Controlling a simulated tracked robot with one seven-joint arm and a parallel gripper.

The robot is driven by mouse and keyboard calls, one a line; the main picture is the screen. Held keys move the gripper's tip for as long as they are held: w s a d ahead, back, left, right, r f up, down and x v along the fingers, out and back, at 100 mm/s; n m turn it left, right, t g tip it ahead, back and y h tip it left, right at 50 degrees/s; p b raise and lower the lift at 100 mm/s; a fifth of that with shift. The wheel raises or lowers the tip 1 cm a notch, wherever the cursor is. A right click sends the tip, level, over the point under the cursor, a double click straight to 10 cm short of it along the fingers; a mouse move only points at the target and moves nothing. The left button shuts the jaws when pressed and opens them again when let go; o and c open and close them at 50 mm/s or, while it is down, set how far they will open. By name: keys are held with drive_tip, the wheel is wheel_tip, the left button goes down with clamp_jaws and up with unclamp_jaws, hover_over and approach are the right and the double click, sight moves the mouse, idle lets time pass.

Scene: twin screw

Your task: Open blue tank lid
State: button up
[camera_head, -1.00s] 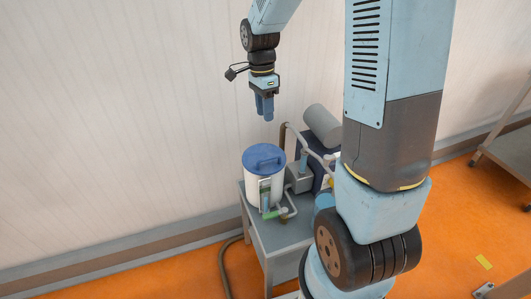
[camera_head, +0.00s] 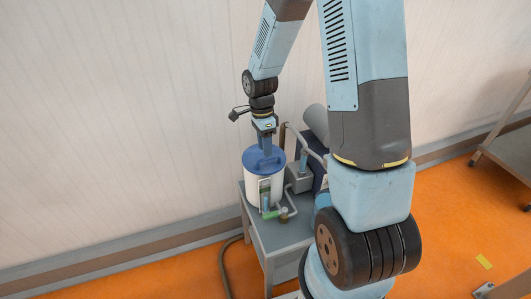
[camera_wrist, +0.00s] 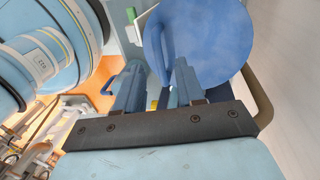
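The blue tank lid (camera_head: 251,161) sits flat on the white tank (camera_head: 251,187), which stands on a grey table. The lid has a raised blue handle bar across its top, partly hidden by my gripper in the head view. My gripper (camera_head: 266,151) points down over the lid, with its fingertips at about handle height. In the wrist view, the lid (camera_wrist: 217,40) fills the upper right. My gripper (camera_wrist: 161,70) has its two fingers apart, and the handle bar appears near the gap between them. I cannot tell whether the fingers touch the handle.
The grey table (camera_head: 283,237) also holds pipes, a valve and a grey cylinder (camera_head: 315,121) right of the tank. The wall stands close behind. A hose (camera_head: 223,270) runs down left of the table. Another table (camera_head: 508,152) stands far right.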

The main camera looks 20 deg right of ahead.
drive_tip(key=shift+s+f, duration=0.15)
drive_tip(key=shift+f, duration=0.6)
drive_tip(key=shift+s+f, duration=0.15)
drive_tip(key=shift+f, duration=0.6)
drive_tip(key=shift+c, duration=0.4)
clamp_jaws()
drive_tip(key=shift+w, duration=0.1)
